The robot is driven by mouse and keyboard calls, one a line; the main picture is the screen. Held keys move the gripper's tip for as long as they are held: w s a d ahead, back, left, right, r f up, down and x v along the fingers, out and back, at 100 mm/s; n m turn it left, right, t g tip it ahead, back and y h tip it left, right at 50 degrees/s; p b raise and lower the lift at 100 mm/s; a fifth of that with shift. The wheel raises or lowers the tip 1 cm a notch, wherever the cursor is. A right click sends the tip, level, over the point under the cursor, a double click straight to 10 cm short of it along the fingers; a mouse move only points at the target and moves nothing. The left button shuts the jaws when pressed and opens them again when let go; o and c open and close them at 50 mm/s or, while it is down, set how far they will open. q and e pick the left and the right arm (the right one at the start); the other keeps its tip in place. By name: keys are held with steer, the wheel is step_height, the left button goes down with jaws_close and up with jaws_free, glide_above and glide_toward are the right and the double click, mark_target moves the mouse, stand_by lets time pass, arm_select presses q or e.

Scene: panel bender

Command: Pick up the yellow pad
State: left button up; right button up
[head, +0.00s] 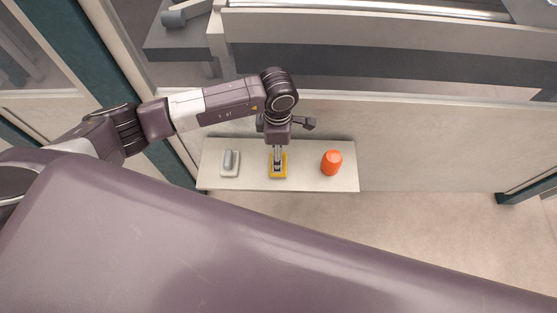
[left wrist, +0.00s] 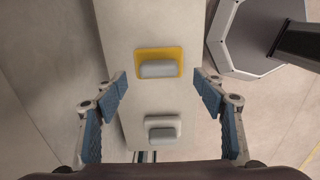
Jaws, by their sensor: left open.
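The yellow pad (head: 284,174) lies on a pale shelf (head: 307,181), between a white pad and an orange cup-like object. In the left wrist view the yellow pad (left wrist: 142,72) has a grey rounded handle on top. My left gripper (head: 278,166) points down over it and partly hides it in the head view. In the left wrist view the fingers of my left gripper (left wrist: 160,82) are spread wide on both sides of the pad, with nothing between them touching. My right gripper is not in view.
A white pad with a grey handle (head: 230,163) sits left of the yellow pad; it also shows in the left wrist view (left wrist: 163,121). The orange object (head: 332,163) stands to the right. A pale panel (head: 420,140) rises behind the shelf.

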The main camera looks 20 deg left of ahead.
arm_select(q)
step_height(320, 180, down, 3)
steer(key=shift+w+r, duration=0.1)
steer(key=shift+r, duration=0.1)
steer(key=shift+f, duration=0.35)
steer(key=c, duration=1.2)
steer(key=shift+c, duration=0.2)
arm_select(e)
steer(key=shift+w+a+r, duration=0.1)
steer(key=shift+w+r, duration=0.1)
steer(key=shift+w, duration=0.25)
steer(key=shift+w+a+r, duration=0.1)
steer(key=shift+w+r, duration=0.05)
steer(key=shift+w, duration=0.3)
arm_select(q)
steer(key=shift+r, duration=0.6)
step_height(320, 180, up, 19)
steer(key=b, duration=0.1)
steer(key=shift+b, duration=0.35)
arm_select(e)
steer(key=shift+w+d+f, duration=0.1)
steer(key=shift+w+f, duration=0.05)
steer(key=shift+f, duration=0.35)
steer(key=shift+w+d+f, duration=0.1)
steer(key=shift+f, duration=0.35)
